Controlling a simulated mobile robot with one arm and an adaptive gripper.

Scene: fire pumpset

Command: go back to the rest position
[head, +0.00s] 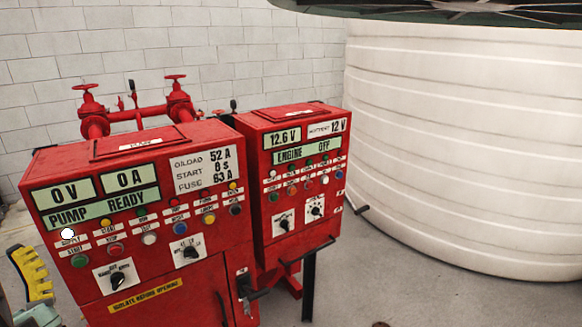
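My gripper is not seen in the head view, so its state and what it may hold are hidden. The larger red control cabinet (150,215) stands at left. Its displays read 0 V, 0 A and PUMP READY, and a white lamp-like dot shows at its left. The smaller red cabinet (295,175) stands to its right. Its displays read 12.6 V and ENGINE OFF. Both have coloured buttons and black rotary switches on their fronts.
A large white ribbed tank (465,150) fills the right, with a dark structure above it. Red pipework with handwheels (135,112) stands behind the cabinets. A yellow ribbed part (33,272) is at lower left. Grey floor (420,285) is open in front of the tank.

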